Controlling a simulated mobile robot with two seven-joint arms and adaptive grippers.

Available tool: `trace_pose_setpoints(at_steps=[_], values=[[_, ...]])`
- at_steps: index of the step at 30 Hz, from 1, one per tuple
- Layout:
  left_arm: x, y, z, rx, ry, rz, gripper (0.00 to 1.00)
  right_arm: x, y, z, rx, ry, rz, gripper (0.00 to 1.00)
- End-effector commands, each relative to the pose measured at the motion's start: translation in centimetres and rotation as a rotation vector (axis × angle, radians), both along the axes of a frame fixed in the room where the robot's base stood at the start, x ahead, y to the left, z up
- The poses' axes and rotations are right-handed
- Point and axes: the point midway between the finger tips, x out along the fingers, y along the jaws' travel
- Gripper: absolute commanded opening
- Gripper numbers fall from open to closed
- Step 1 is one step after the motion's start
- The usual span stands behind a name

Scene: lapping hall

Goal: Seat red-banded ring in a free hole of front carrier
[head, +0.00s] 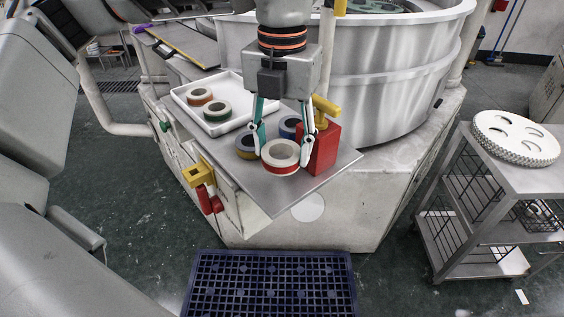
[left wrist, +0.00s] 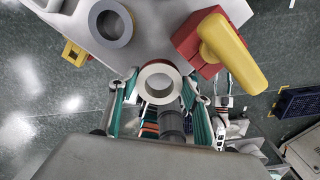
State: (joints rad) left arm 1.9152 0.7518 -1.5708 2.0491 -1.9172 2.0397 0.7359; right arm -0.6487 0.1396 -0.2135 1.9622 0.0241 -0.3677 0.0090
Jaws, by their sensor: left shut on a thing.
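The red-banded ring (head: 281,159), pale on top with a red stripe round its lower side, is between the fingertips of my left gripper (head: 283,150). My left gripper is shut on it from both sides. In the left wrist view the ring (left wrist: 160,70) shows its pale face and open bore between the fingers. It is at the metal shelf; I cannot tell whether it touches the surface. A green carrier (head: 378,5) with holes shows only in part inside the large round machine at the top; its holes are mostly cut off.
A red block (head: 322,150) with a yellow handle is right beside the fingers. A white tray (head: 184,97) holds two rings. White holed discs (head: 515,138) lie on a cart at right.

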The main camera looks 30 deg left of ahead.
Motion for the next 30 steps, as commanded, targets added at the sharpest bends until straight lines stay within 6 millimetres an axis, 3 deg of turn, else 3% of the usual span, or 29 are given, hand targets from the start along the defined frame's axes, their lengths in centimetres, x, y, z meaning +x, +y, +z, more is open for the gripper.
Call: trace_pose_setpoints(at_steps=[5, 12, 24, 25, 26, 27, 30], values=[[-0.1, 0.0, -1.1, 0.001, 0.002, -0.001, 0.20, 0.2, 0.0, 0.3, 0.001, -0.005, 0.000, 0.40], [-0.1, 0.0, -4.3, 0.001, 0.003, -0.001, 0.20, 0.2, 0.0, 0.5, 0.001, -0.005, -0.001, 0.40], [0.0, 0.0, -4.9, 0.000, 0.000, -0.001, 0.20, 0.0, -0.1, -0.3, -0.001, 0.002, -0.001, 0.40], [0.0, 0.0, -4.9, 0.000, 0.001, -0.001, 0.50, 0.0, -0.1, -0.3, -0.001, 0.003, -0.001, 0.40], [-0.1, 0.0, -4.8, 0.000, 0.001, -0.001, 0.58, 0.0, -0.1, -0.3, -0.001, 0.003, -0.001, 0.40], [0.0, 0.0, -4.8, 0.001, 0.001, -0.001, 0.65, -0.1, -0.1, -0.3, -0.002, 0.004, -0.001, 0.40], [0.0, 0.0, -4.8, 0.000, 0.001, -0.001, 0.65, -0.1, -0.1, -0.3, -0.002, 0.004, -0.001, 0.40]])
